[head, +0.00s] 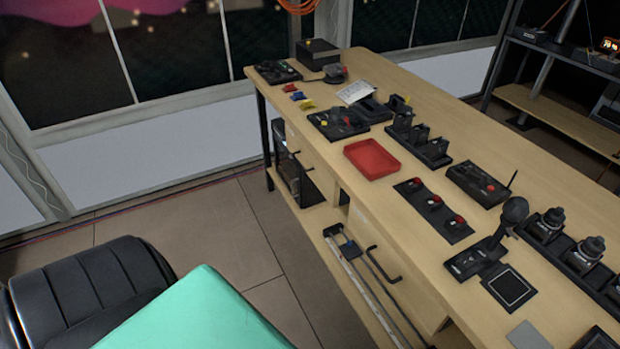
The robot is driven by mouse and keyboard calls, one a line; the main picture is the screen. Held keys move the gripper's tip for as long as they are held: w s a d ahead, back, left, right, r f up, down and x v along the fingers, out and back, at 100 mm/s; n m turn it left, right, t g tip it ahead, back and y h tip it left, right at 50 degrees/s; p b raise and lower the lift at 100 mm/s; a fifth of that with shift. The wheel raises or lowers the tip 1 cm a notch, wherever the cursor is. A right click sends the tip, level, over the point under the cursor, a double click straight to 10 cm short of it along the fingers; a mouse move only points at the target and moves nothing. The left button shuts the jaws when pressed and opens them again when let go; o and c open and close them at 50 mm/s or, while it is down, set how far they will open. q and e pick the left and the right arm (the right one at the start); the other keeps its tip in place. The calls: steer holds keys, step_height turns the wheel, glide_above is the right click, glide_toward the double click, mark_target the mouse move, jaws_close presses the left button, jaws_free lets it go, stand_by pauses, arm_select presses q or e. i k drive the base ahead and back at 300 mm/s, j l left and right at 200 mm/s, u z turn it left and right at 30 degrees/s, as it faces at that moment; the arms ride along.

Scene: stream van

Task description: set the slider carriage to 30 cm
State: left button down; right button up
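What looks like the slider is a pair of long rails (372,296) on the low shelf under the desk's front edge. A pale strip runs along the left rail; no scale marks can be read on it. The near end of the rails runs out of the bottom of the picture. Neither of my grippers is in view, and nothing is touching the carriage.
The long wooden desk (440,266) carries a red tray (371,158), a panel with red buttons (434,210), a microphone (514,210) and several control boxes. A black drawer handle (384,264) sticks out above the rails.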

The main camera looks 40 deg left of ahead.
mark_target(350, 250)
steer(key=u, duration=0.95)
steer(key=i+j+z, duration=0.1)
steer(key=j+z, duration=0.65)
steer(key=j, duration=0.2)
steer(key=j+z, duration=0.75)
steer(key=j, duration=0.2)
steer(key=k, duration=0.05)
